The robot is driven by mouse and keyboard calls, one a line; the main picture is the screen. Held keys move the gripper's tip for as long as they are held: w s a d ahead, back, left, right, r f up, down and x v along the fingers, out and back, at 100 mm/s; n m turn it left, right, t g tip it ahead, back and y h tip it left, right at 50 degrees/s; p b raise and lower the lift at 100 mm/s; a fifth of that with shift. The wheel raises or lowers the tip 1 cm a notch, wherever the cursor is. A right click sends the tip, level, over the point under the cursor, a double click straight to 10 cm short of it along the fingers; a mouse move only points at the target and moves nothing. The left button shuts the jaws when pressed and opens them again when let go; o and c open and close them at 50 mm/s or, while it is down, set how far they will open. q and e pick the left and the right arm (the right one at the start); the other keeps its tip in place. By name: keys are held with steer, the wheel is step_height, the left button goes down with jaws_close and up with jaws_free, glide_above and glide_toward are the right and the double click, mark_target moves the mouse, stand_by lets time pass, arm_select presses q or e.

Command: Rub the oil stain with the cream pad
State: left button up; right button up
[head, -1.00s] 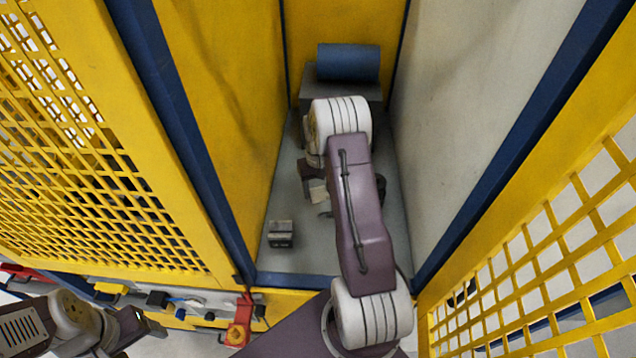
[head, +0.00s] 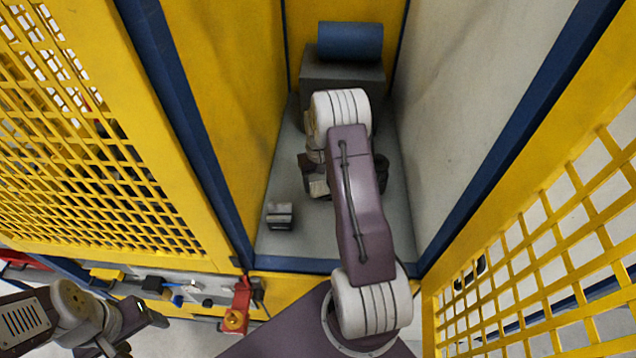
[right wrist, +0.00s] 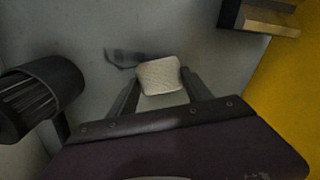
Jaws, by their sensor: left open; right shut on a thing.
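In the head view the pad (head: 318,188) shows low over the grey floor, mostly behind my right arm. A dark smear, the oil stain (right wrist: 124,58), lies on the floor just left of the pad's far edge in the right wrist view. I cannot tell whether the pad touches the floor. My left gripper (head: 152,318) is open and empty, outside the enclosure at the lower left.
A small grey block (head: 279,215) stands on the floor left of the pad. A black ribbed cylinder (right wrist: 40,98) is at the wrist view's left. A blue roll (head: 350,42) rests on a grey box (head: 342,75) at the back. Yellow and pale walls close in both sides.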

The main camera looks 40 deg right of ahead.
steer(key=shift+f+b, duration=0.7)
steer(key=shift+f, duration=0.3)
steer(key=shift+s+d+r+p, duration=0.2)
steer(key=shift+s+d+p, duration=0.1)
steer(key=shift+s+d, duration=1)
steer(key=shift+s+d+f, duration=0.1)
steer(key=shift+s+d, duration=0.5)
steer(key=shift+d, duration=0.2)
steer(key=shift+s+d+f, duration=0.1)
steer(key=shift+s+d, duration=0.45)
steer(key=shift+d, duration=0.2)
steer(key=shift+s+d, duration=1.05)
steer(key=shift+d, duration=0.25)
steer(key=shift+w+a+r+p, duration=0.1)
steer(key=shift+r+p, duration=0.05)
steer(key=shift+p, duration=0.2)
